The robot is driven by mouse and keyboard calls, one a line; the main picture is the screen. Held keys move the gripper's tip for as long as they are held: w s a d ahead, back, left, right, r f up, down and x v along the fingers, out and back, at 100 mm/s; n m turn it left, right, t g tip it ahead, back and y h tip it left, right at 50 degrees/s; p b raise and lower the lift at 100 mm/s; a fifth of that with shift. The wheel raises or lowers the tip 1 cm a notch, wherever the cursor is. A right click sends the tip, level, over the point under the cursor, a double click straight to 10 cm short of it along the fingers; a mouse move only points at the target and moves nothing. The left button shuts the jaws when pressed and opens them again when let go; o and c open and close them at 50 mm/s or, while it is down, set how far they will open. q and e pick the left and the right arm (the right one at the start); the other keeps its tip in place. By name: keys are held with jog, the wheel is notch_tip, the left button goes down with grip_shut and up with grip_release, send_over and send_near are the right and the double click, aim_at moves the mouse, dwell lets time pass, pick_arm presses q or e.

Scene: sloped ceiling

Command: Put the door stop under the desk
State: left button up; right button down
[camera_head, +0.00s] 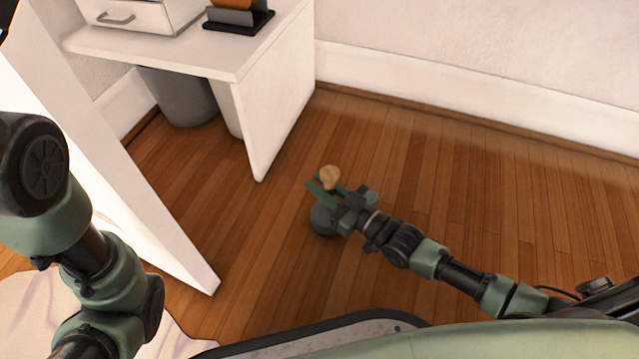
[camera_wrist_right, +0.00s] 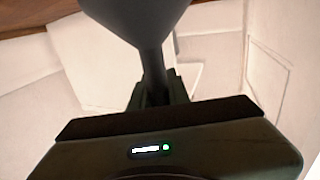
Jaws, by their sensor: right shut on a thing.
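The door stop shows in the head view as a dark grey rounded body (camera_head: 322,220) with a tan knob (camera_head: 330,178) above it. My right gripper (camera_head: 326,191) is shut around its narrow part, between knob and body. In the right wrist view the dark grey body (camera_wrist_right: 150,20) narrows to a neck between the fingers. Whether it touches the floor I cannot tell. The white desk (camera_head: 215,60) stands at the upper left, and its side panel (camera_head: 270,115) is left of and beyond my right gripper. My left arm shows at the left; its gripper is not visible.
A grey bin (camera_head: 180,97) stands under the desk. A white drawer unit (camera_head: 140,17) and a dark-based object (camera_head: 238,20) are on top. A white panel (camera_head: 150,200) slants across the left. The wooden floor (camera_head: 470,200) is clear on the right, up to the wall.

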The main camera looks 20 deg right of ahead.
jog(key=c, duration=1.6)
grip_release()
jog(key=shift+f, duration=0.1)
jog(key=shift+c, duration=0.2)
jog(key=shift+o, duration=1.4)
jog(key=shift+r, duration=0.2)
jog(key=p+v, duration=0.6)
jog(key=v, duration=0.6)
jog(key=shift+f, duration=0.1)
